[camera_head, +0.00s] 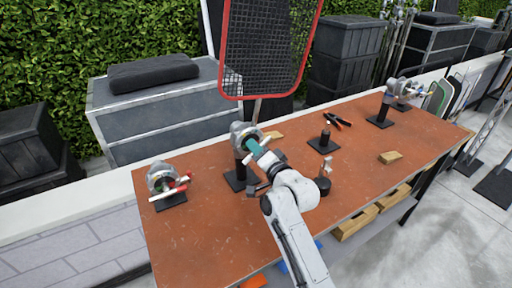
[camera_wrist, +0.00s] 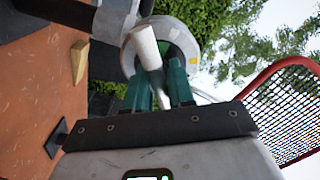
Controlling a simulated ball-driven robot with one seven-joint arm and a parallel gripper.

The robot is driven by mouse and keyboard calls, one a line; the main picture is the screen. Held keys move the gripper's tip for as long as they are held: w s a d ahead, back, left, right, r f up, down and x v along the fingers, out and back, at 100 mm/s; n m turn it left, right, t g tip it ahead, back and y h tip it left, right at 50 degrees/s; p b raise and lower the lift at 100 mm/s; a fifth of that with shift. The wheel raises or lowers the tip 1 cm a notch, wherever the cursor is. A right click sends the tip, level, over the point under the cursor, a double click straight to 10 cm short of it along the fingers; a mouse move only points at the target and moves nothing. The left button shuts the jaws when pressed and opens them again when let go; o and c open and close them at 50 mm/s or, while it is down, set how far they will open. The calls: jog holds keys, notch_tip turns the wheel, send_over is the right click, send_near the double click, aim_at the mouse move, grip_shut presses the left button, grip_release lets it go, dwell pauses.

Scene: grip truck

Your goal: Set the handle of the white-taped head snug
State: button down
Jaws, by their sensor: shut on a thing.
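The grip head (camera_head: 240,130) at the middle of the workbench is a grey metal disc on a dark post with a black base plate. In the wrist view the same head (camera_wrist: 182,28) fills the upper middle. Its handle, with a thick white end (camera_wrist: 146,44), stands out towards the camera. My gripper (camera_head: 257,147) is at this head, its green fingers (camera_wrist: 160,78) shut on the slim part of the handle. The fingers partly hide the lower part of the head. I cannot tell how tight the handle sits.
A second head (camera_head: 160,175) with a red handle stands at the bench's left end. A third head (camera_head: 390,85) stands at the far right. A red-framed mesh panel (camera_head: 265,50) rises behind.

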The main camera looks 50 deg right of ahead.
jog(key=shift+s+d+f, duration=0.1)
jog(key=shift+f, duration=0.1)
dwell(0.3)
jog(key=c, duration=1.2)
grip_release()
jog(key=shift+c, duration=0.2)
jog(key=o, duration=1.1)
jog(key=shift+r, duration=0.15)
jog(key=b+v, duration=0.2)
jog(key=v, duration=0.8)
jog(key=shift+s+a, duration=0.2)
jog(key=shift+s, duration=0.15)
jog(key=shift+c, duration=0.3)
